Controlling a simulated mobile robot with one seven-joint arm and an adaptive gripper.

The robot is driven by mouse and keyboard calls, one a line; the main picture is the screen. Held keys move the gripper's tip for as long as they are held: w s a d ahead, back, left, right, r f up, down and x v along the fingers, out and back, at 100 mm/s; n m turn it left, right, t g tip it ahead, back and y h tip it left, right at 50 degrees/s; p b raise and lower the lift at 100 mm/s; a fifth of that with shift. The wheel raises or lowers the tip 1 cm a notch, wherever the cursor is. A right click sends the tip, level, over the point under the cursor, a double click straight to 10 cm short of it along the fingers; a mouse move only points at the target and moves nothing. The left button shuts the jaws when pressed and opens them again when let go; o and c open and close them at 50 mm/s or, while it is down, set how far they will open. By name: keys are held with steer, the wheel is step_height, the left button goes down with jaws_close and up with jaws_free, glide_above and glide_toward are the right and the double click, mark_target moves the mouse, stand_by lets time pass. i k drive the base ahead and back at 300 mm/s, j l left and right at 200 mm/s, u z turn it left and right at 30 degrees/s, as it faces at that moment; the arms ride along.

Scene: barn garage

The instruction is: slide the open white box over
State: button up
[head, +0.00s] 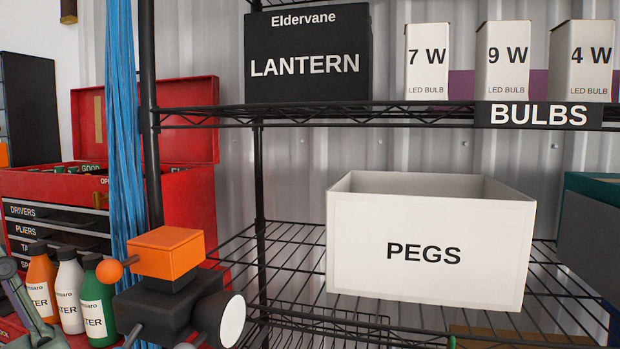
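The open white box (424,252), marked PEGS, stands upright on the lower black wire shelf (290,262). Its top is open and I see part of its inner back wall. The bottom of its inside is hidden behind the front wall. Bare wire shelf shows to its left and a narrower strip to its right. I make out no gripper in the head view, and nothing touches the box.
A dark bin with a teal top (592,215) stands right of the box. The upper shelf carries a black LANTERN box (308,55) and several LED bulb boxes (502,60). An orange-and-black device (170,285), bottles (70,290) and a red toolbox (187,205) are left.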

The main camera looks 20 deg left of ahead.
mark_target(460, 240)
steer(key=k+j+z, duration=0.15)
steer(key=k+j, duration=0.2)
steer(key=j, duration=0.35)
steer(key=k+j+z, duration=0.15)
steer(key=k+j, duration=0.2)
steer(key=j, duration=0.35)
steer(key=k+j+z, duration=0.15)
steer(key=k+j, duration=0.25)
steer(key=j, duration=0.2)
steer(key=k+j+z, duration=0.2)
steer(key=k+j, duration=0.25)
steer(key=j, duration=0.15)
steer(key=i+j, duration=0.25)
steer(key=i, duration=0.2)
steer(key=i+j, duration=0.25)
steer(key=i, duration=0.25)
steer(key=i+j, duration=0.3)
steer(key=i, duration=0.15)
